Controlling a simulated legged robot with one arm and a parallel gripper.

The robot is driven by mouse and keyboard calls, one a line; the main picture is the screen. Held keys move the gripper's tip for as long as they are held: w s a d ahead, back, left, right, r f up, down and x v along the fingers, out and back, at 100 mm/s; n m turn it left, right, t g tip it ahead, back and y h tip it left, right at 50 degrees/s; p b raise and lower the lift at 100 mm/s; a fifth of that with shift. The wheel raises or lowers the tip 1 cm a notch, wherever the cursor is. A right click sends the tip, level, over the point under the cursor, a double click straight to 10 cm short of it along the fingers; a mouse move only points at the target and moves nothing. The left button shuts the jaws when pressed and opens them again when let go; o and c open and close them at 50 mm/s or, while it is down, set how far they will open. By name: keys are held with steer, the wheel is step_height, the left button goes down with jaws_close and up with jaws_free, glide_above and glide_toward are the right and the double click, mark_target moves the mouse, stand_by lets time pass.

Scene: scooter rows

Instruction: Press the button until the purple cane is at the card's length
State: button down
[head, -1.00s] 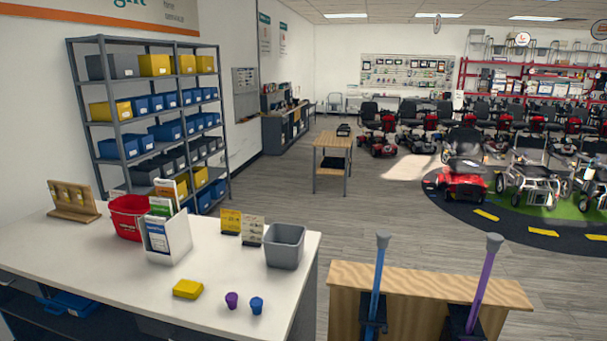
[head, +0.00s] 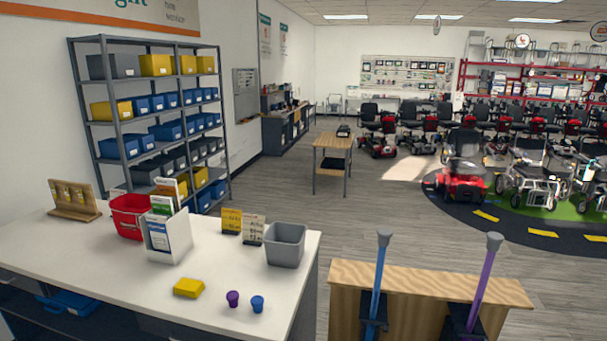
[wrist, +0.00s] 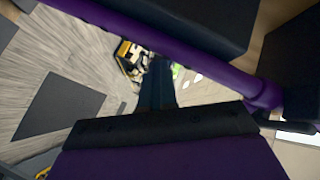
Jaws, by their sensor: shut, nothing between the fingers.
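The purple cane (head: 483,275) stands tilted in a dark holder at the right of a wooden stand, its grey tip up. In the wrist view a purple tube, apparently this cane (wrist: 190,48), crosses the top diagonally, with a thicker collar (wrist: 264,94) at right. I cannot make out the button. My gripper (wrist: 157,80) shows in the wrist view as dark fingers close together, below the tube in the picture; contact with it cannot be told. The gripper is not seen in the head view. A yellow card (head: 231,220) and a white card (head: 253,229) stand on the counter; their print is unreadable.
A blue cane (head: 379,275) stands left of the purple one in the wooden stand (head: 425,285). The white counter (head: 110,275) holds a grey bin (head: 285,246), a red bucket (head: 130,215), a yellow block (head: 188,287) and small purple and blue cups. Open floor lies behind.

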steer(key=shift+w+a+r, duration=0.15)
steer(key=shift+w+r, duration=0.1)
steer(key=shift+r, duration=0.1)
steer(key=shift+s+f, duration=0.25)
steer(key=shift+s, duration=0.6)
steer(key=s+a, duration=0.1)
steer(key=s, duration=0.5)
steer(key=shift+p, duration=0.3)
stand_by(0.6)
steer(key=shift+w+a, duration=0.15)
stand_by(2.2)
